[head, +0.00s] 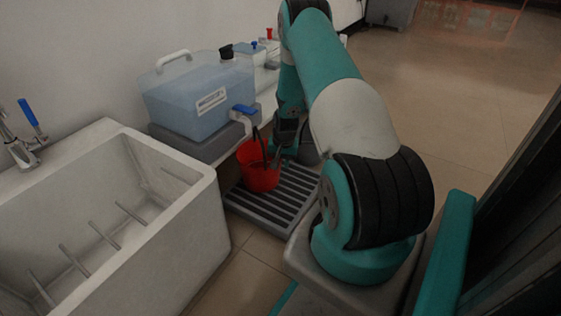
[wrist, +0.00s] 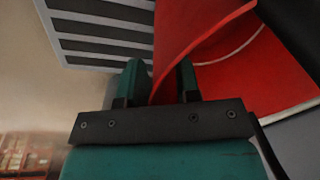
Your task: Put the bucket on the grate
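The red bucket (head: 259,176) stands upright at the back left part of the slatted grate (head: 262,212), below the blue container's tap. It seems to rest on the slats, though contact under its base is hard to see. A dark handle rises above its rim. My gripper (head: 283,146) is at the bucket's right rim in the head view, partly hidden by the arm. In the wrist view, my gripper (wrist: 160,75) has its two teal fingers apart, with the red bucket (wrist: 222,72) wall and rim showing between and beyond them. The grate (wrist: 98,38) shows at upper left.
A blue water container (head: 200,103) with a blue tap stands on a grey block behind the bucket. A deep white sink (head: 192,180) is at the left. Small bottles stand behind. Bare slats show at the grate's front and right; open floor lies at right.

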